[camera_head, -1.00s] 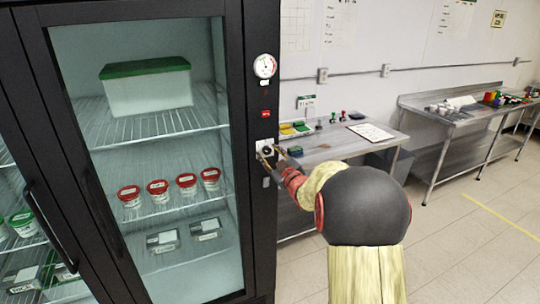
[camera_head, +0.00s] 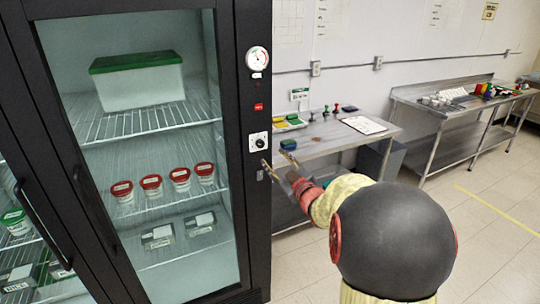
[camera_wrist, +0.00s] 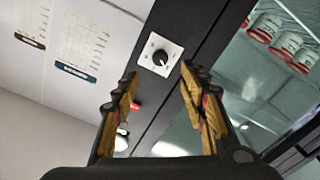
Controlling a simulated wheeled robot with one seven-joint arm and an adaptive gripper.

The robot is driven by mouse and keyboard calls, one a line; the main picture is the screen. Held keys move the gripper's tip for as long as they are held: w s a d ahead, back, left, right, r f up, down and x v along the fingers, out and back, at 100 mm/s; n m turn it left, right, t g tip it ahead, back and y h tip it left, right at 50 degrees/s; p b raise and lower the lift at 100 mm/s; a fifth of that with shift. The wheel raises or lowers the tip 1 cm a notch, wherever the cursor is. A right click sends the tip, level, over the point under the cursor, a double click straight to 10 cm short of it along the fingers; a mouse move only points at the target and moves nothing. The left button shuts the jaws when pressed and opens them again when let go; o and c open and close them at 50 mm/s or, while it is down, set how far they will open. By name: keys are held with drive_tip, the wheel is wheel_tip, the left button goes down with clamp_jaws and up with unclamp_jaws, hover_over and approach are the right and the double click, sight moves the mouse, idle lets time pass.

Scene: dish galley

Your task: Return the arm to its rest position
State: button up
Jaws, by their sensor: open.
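My gripper (camera_head: 277,163) is open and empty in front of the fridge's right frame post, just below and to the right of the dial plate. Its two fingers show apart in the wrist view (camera_wrist: 159,85). The dial, a black knob on a white square plate (camera_head: 258,142), is fully in sight in the head view. In the wrist view the dial (camera_wrist: 160,57) lies beyond and between the fingertips, with no finger touching it. My arm is bent, reaching from the lower right towards the fridge.
The black glass-door fridge (camera_head: 255,210) fills the left, holding a green-lidded box (camera_head: 140,82) and red-lidded tubs (camera_head: 151,187). A steel table (camera_head: 335,142) with stamps and a clipboard (camera_head: 364,125) stands behind my arm. Another steel bench (camera_head: 450,108) is further right. Floor at right is clear.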

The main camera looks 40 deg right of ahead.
drive_tip(key=shift+v, duration=0.8)
